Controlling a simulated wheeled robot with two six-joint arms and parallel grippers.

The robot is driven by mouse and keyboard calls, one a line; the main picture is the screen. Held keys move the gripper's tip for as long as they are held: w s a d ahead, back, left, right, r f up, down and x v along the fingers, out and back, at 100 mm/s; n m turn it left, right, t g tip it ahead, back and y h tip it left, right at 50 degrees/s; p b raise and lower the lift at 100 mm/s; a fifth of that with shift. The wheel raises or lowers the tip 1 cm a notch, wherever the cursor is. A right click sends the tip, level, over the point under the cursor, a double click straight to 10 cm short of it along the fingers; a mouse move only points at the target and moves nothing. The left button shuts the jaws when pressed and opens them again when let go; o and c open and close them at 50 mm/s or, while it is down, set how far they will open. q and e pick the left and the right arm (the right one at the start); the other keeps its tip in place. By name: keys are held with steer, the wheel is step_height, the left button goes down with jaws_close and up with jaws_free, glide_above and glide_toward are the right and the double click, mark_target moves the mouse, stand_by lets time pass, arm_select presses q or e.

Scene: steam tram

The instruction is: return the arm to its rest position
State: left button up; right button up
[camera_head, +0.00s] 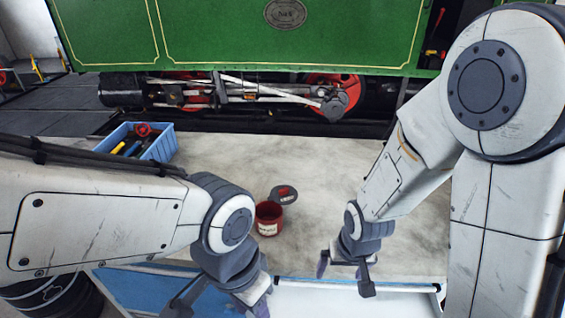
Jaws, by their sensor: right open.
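My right gripper (345,277) hangs at the front edge of the worktop, to the right of the red pot. Its jaws are open with nothing between them. My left gripper (222,298) is low at the bottom edge of the picture, in front of the worktop. Its fingertips are partly cut off, so I cannot tell whether it is open or shut. Both arms are bent, with their grippers pointing down.
A red pot (268,218) stands on the pale worktop (330,165), with a dark round lid (284,195) beside it. A blue crate (160,147) with tools stands at the back left. The green steam tram (220,40) stands behind. The worktop's middle back is clear.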

steer(key=d+r, duration=0.5)
steer(key=r, duration=0.1)
steer(key=s+a+r+n+g, duration=0.1)
steer(key=s+a+r+n, duration=0.2)
steer(key=s+a, duration=0.3)
steer(key=s+a+r+n+g, duration=0.1)
steer(key=s+a+r+n, duration=0.2)
steer(key=s+a, duration=0.4)
steer(key=shift+s+a+r+n+y, duration=0.2)
steer(key=shift+s+n+y, duration=0.15)
steer(key=shift+n, duration=0.45)
